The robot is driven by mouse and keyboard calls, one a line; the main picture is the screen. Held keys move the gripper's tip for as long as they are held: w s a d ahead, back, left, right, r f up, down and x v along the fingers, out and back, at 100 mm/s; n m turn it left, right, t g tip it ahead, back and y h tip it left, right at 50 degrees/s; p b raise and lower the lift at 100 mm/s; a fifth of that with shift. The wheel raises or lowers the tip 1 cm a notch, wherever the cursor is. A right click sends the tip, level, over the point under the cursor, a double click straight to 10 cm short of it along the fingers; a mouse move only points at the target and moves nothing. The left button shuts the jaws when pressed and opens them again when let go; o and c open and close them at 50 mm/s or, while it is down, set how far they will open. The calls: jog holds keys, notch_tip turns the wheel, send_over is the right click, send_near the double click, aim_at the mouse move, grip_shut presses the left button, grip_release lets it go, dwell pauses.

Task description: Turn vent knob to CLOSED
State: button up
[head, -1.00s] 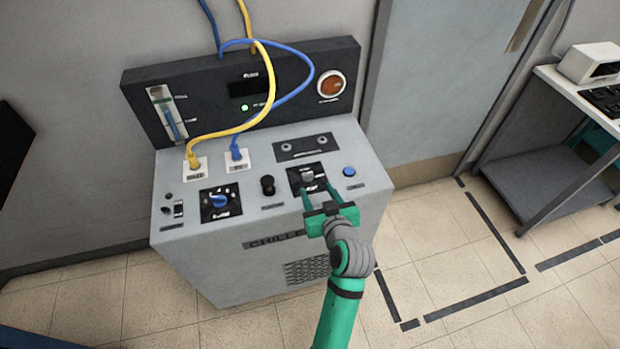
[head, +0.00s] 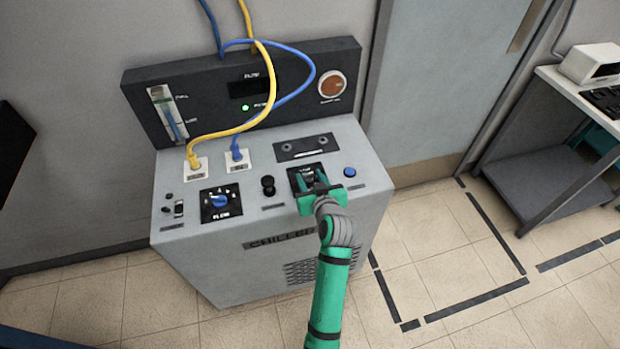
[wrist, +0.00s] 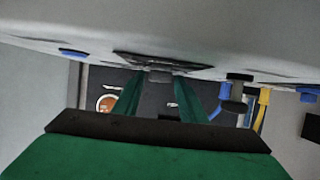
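The vent knob (head: 308,171) is a small grey knob on a black label plate at the right of the chiller's sloped top. My gripper (head: 310,178) is over that plate, with its green fingers on either side of the knob and partly hiding it. In the wrist view, my gripper (wrist: 158,86) has its two fingers apart, with the grey knob (wrist: 160,75) between their tips. I cannot tell whether either finger touches it. The plate's lettering and the knob's pointing direction are too small or hidden to read.
A blue knob (head: 220,201), a black knob (head: 268,186) and a blue button (head: 349,172) share the panel. Yellow (head: 193,160) and blue cable plugs stand behind. A table (head: 560,85) stands at the far right.

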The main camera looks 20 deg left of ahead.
jog(key=c, duration=0.6)
jog(key=shift+c, duration=0.2)
